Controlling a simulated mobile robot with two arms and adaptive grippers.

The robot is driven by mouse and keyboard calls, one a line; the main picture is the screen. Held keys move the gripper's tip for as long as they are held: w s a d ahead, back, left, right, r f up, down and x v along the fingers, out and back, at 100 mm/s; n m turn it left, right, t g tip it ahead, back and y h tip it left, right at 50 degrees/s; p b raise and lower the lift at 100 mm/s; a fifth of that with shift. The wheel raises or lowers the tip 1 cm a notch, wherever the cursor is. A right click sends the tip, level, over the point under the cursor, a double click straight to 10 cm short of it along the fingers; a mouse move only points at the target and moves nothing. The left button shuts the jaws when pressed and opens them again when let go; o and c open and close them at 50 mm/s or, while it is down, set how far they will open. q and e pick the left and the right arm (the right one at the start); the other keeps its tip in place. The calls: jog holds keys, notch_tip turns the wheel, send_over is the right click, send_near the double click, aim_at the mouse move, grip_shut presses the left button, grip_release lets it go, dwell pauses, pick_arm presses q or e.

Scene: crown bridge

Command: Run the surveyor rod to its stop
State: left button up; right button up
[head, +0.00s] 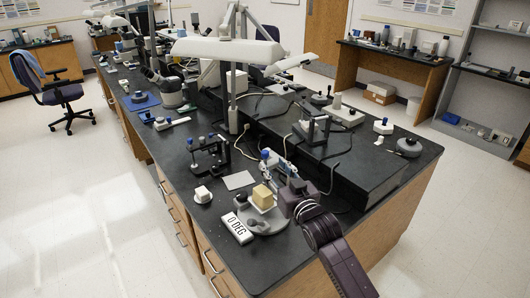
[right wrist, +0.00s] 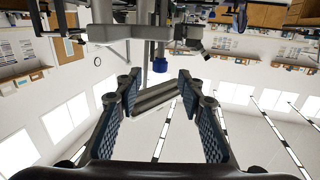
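My right gripper (head: 272,163) reaches in over the front of the bench from the lower right. In the right wrist view its two fingers (right wrist: 158,92) stand apart, so it is open. A blue knob (head: 265,154), which seems to top the surveyor rod, shows by the fingertips. In the right wrist view a blue knob (right wrist: 160,65) on a grey vertical rod (right wrist: 160,47) sits just beyond the fingertips; I see no contact. A round grey base (head: 275,222) bears a tan block (head: 262,197) below the gripper. My arm and gripper partly hide the surveyor. My left gripper is not in view.
A white "0 DEG" sign (head: 237,229), a small white block (head: 202,194) and a flat grey plate (head: 238,181) lie nearby. A dark frame device (head: 208,158) stands behind them. A raised black shelf (head: 340,165) runs to the right, with cables on it.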

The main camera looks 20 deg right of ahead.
aim_at(266, 154)
jog(key=shift+w+r, duration=0.3)
jog(key=shift+r, duration=0.1)
jog(key=shift+w+a+p, duration=0.2)
jog(key=shift+w+p, duration=0.1)
jog(key=shift+w, duration=1.55)
jog(key=shift+w+a+p, duration=0.15)
jog(key=shift+w+p, duration=0.15)
jog(key=shift+w, duration=1.5)
jog(key=shift+c, duration=0.7)
jog(key=shift+f, duration=0.1)
grip_shut()
